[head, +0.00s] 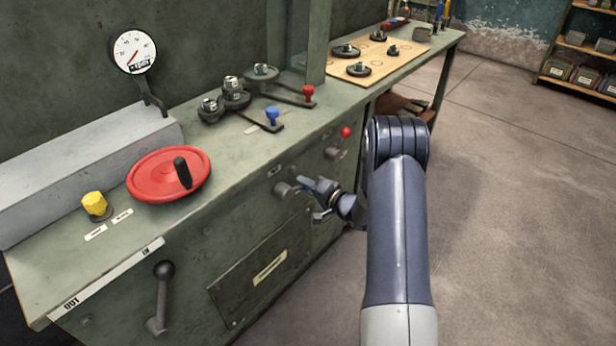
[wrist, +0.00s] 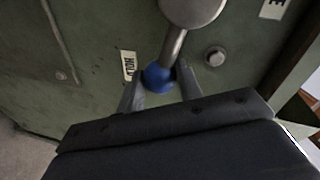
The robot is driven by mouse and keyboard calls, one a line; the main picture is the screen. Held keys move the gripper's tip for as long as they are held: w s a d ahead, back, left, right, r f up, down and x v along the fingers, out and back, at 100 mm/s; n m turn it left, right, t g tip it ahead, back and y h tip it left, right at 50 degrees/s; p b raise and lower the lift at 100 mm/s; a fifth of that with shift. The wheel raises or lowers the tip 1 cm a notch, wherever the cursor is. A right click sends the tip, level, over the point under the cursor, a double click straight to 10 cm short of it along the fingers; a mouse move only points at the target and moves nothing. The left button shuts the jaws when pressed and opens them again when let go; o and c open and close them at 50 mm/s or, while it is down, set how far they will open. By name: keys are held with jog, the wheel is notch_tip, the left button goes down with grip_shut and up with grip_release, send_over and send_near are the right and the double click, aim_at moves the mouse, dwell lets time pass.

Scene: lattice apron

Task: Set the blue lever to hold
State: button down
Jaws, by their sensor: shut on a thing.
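The blue lever has a grey hub (wrist: 192,8), a metal rod and a round blue knob (wrist: 158,78) in the wrist view. A white label reading HOLD (wrist: 129,66) is just beside the knob, on the green panel. My gripper (wrist: 160,84) is shut on the knob, one finger on each side. In the head view my gripper (head: 312,190) is at the front panel, by the lever's hub (head: 286,190). The knob is mostly hidden there.
A red-knobbed lever (head: 345,133) is on the panel to the right. Blue (head: 272,113) and red (head: 308,91) knobs stand on the bench top, near a red handwheel (head: 150,180). A bolt (wrist: 215,56) is right of the lever. The floor on the right is clear.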

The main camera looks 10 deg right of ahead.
jog(key=shift+a+f+m+p, duration=0.1)
jog(key=shift+f+m+p, duration=0.2)
jog(key=shift+f+m, duration=0.15)
jog(key=shift+s, duration=0.1)
jog(key=c, duration=1)
grip_release()
jog(key=p+v, duration=0.1)
jog(key=v, duration=0.9)
jog(key=shift+s+d+r, duration=0.15)
jog(key=shift+s+d, duration=0.05)
jog(key=shift+d, duration=0.1)
jog(key=b+x, duration=0.1)
jog(key=x, duration=1)
jog(key=shift+s+a, duration=0.1)
jog(key=shift+r, duration=0.1)
